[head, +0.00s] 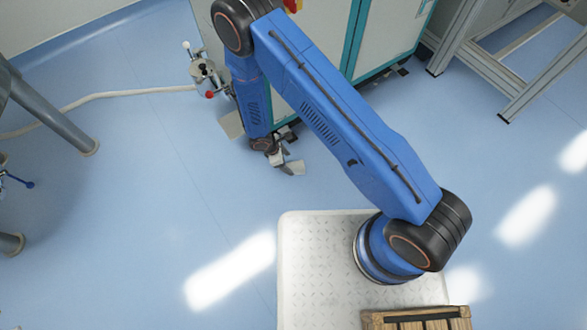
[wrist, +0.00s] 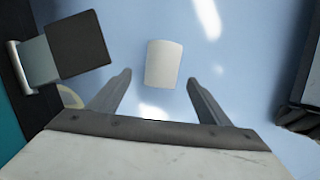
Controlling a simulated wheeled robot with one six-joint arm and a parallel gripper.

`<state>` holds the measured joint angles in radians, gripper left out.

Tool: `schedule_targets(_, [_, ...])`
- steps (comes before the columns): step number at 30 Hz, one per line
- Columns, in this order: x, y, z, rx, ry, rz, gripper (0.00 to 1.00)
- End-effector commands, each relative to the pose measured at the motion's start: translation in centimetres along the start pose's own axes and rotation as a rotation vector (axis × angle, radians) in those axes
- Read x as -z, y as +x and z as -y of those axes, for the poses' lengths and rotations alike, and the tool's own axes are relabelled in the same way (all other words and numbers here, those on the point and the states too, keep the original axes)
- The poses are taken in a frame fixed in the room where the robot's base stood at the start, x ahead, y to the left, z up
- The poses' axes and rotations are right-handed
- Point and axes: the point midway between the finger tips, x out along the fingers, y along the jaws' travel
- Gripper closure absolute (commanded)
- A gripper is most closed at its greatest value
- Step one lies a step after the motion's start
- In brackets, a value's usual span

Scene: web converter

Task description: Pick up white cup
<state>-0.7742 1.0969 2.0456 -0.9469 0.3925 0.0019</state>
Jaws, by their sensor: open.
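The white cup (wrist: 164,64) shows in the wrist view, beyond and between my two finger tips, over the blue floor. It looks apart from both fingers. My gripper (wrist: 158,80) is open, with one finger on each side of the picture's middle and nothing between them. In the head view my gripper (head: 286,161) hangs low at the end of the blue arm, near the cabinet's foot. I cannot pick out the cup for sure in the head view.
In the wrist view a dark-topped grey block (wrist: 80,45) stands left of the cup. In the head view a white and teal cabinet (head: 320,50) stands behind my gripper, with a metal valve fitting (head: 203,72) beside it. Open blue floor (head: 170,200) lies to the left.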

Motion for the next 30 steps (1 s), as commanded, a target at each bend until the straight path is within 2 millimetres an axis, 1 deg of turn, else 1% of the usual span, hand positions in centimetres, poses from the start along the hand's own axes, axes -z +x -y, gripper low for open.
schedule_targets(1, [0.0, 0.6, 0.1, 0.002, 0.0, 0.001, 0.29])
schedule_targets(3, [0.0, 1.2, 0.0, 0.0, -0.001, 0.001, 0.29])
schedule_targets(8, [0.0, 1.9, 0.1, 0.001, 0.0, 0.0, 0.29])
schedule_targets(10, [-0.1, 2.4, 0.2, 0.002, 0.0, 0.0, 0.29])
schedule_targets(15, [-0.2, 4.8, 0.5, 0.003, 0.0, 0.001, 0.29])
schedule_targets(19, [-0.1, 6.2, 0.4, 0.001, 0.0, 0.001, 0.29])
schedule_targets(23, [-0.1, 6.8, 0.3, 0.0, 0.0, 0.0, 0.29])
schedule_targets(29, [-0.1, 6.8, 0.3, 0.0, 0.0, 0.0, 0.29])
schedule_targets(30, [-0.1, 6.8, 0.3, 0.0, 0.0, 0.0, 0.31])
